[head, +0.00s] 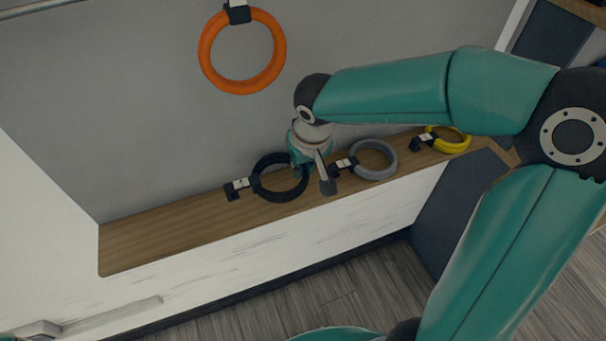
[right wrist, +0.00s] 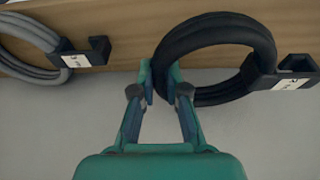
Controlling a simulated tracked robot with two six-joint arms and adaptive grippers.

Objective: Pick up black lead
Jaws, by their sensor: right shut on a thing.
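The black lead (head: 279,195) is a coiled ring with a dark connector and white label at its left, lying on the wooden ledge in the head view. It also shows large in the right wrist view (right wrist: 217,31). My right gripper (head: 312,178) is at the coil's right side in the head view. In the right wrist view my right gripper's fingers (right wrist: 161,82) are on either side of the coil's near edge, shut on it. The coil looks to be at ledge level; I cannot tell whether it is lifted. My left gripper is not in view.
A grey coil (head: 386,160) lies close to the right of my gripper on the ledge (head: 150,238). A yellow coil (head: 452,147) is farther right. An orange coil (head: 278,50) shows against the grey surface above. The ledge's left end is clear.

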